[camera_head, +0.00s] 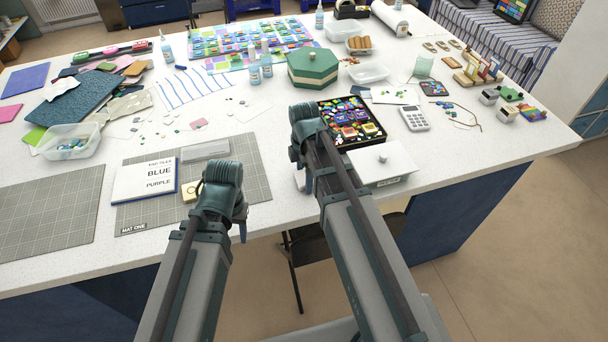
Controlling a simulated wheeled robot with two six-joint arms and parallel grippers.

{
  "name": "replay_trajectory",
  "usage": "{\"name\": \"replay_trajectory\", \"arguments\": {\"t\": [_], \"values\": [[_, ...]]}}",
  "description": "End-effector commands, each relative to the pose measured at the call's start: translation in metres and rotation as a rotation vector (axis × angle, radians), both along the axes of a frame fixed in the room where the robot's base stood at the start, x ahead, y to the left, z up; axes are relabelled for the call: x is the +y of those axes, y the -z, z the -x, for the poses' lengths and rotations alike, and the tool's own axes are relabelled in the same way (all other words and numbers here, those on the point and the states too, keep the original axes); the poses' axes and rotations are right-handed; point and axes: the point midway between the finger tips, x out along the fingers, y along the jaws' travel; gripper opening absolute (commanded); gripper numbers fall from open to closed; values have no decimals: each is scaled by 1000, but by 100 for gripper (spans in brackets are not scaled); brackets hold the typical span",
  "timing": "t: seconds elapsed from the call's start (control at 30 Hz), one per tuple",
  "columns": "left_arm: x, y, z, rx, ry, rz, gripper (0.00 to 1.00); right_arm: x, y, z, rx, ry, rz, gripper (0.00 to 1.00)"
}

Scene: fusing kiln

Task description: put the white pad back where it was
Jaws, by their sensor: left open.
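A small cream piece with a dark round mark (190,190) lies just right of the pad, beside my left gripper. My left gripper (224,192) is over the mat's front part, right of the pad and apart from it. It is open; its fingertips are mostly hidden by my wrist. My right gripper (303,142) is left of the tray of coloured pieces; its jaws are hidden.
A second gridded mat (45,222) lies at the left. A grey block (205,149) sits on the first mat. A black tray of coloured pieces (351,123) and a white box with a knob (381,163) stand right of my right arm. A green octagonal box (313,69) stands behind.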

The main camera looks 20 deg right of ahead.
Motion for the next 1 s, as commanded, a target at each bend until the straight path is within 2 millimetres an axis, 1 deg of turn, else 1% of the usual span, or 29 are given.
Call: {"name": "replay_trajectory", "arguments": {"t": [0.27, 0.47, 0.67, 1.0], "values": [[0, -2, 0, 0, 0, 0, 50, 0, -2, 0, 0, 0, 0, 100], [0, -13, 0, 0, 0, 0, 50, 0, -13, 0, 0, 0, 0, 100], [0, -36, 0, 0, 0, 0, 50, 0, -36, 0, 0, 0, 0, 100], [0, -88, 0, 0, 2, 0, 50, 0, -88, 0, 0, 0, 0, 100]]}}
